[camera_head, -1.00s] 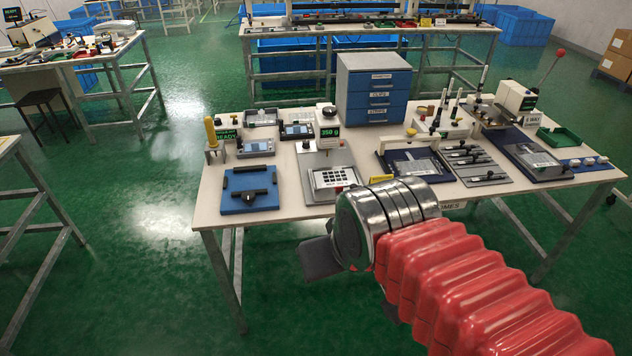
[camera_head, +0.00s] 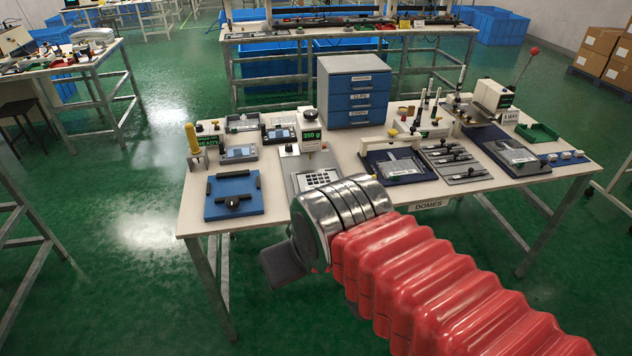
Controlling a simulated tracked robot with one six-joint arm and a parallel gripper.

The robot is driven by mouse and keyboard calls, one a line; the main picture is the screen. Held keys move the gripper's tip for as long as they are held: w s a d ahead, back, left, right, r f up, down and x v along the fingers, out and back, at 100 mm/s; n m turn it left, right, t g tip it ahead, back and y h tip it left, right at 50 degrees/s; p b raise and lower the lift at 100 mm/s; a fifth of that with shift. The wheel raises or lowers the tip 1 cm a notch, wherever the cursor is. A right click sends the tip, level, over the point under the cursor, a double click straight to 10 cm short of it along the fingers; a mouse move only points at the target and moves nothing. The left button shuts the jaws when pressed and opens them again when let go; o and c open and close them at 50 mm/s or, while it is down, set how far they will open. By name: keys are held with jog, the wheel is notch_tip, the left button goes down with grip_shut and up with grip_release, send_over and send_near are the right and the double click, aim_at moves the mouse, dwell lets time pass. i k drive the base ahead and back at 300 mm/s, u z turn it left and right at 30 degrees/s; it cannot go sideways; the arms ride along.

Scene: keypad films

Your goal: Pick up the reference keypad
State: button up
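A pale keypad with a grid of dark keys (camera_head: 318,179) lies on a grey stand with a green-lit display (camera_head: 312,138) near the table's front edge. Its lower part is hidden behind my arm. I cannot tell for sure that it is the reference keypad. Small framed grey panels, one at the left (camera_head: 239,153) and one further back (camera_head: 279,134), also lie on the table. My gripper (camera_head: 283,267) hangs in front of the table's front edge, apart from these things. Only a dark part of it shows, so its opening is hidden.
The white worktable (camera_head: 270,210) is crowded. A blue plate with a black knob (camera_head: 233,195) is at front left, a blue drawer cabinet (camera_head: 354,92) at the back. A dark blue tray (camera_head: 372,180) and grey slotted plate (camera_head: 455,163) lie right. Green floor is open in front.

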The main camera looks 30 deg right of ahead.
aim_at(307, 182)
jog(key=i, duration=0.95)
